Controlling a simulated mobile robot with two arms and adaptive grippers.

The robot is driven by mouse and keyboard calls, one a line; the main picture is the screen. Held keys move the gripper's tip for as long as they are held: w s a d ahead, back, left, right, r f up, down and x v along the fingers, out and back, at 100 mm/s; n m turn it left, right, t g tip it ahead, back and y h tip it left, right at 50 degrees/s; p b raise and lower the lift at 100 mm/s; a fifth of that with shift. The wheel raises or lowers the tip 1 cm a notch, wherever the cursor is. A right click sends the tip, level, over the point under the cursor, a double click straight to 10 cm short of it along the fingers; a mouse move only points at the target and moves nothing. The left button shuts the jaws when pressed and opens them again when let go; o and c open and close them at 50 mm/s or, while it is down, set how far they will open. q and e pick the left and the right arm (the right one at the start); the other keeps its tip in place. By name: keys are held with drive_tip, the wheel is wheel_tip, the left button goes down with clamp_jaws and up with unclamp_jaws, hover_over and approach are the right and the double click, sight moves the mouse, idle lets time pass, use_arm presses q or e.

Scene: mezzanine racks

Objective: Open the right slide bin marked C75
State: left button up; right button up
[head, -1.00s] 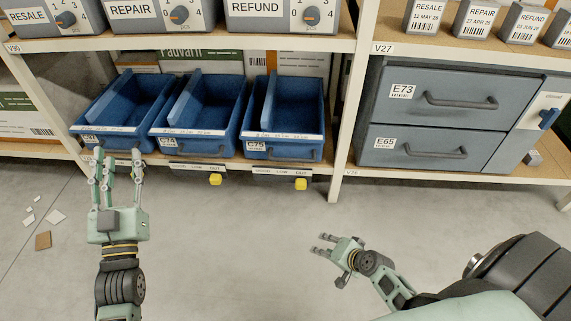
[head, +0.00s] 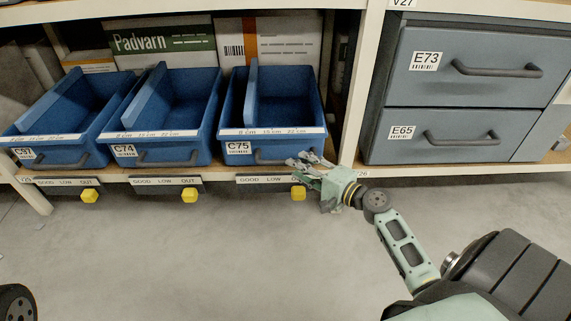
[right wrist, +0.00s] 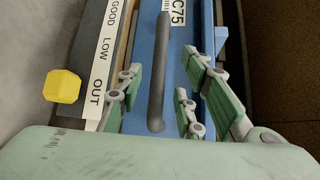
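The blue slide bin marked C75 (head: 272,133) is the rightmost of three bins on the shelf, its front about level with its neighbours. Its dark bar handle (head: 270,158) runs along the lower front. My right gripper (head: 304,163) is at the right end of that handle. In the right wrist view the fingers (right wrist: 155,100) are spread, one side on each side of the handle (right wrist: 157,75), with gaps visible. The label C75 (right wrist: 179,12) shows at the top of that view. My left gripper is out of view.
Bins C74 (head: 160,142) and C97 (head: 50,147) stand to the left. Below C75 is a GOOD LOW OUT strip (head: 262,179) with a yellow slider (head: 298,193). A white post (head: 356,95) and grey drawers E73 (head: 470,62) and E65 (head: 440,135) are to the right. The floor in front is clear.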

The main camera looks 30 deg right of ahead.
drive_tip(key=b+x, duration=0.1)
drive_tip(key=x, duration=0.4)
drive_tip(key=shift+w+f, duration=0.15)
drive_tip(key=shift+w, duration=0.25)
drive_tip(key=shift+c, duration=0.6)
clamp_jaws()
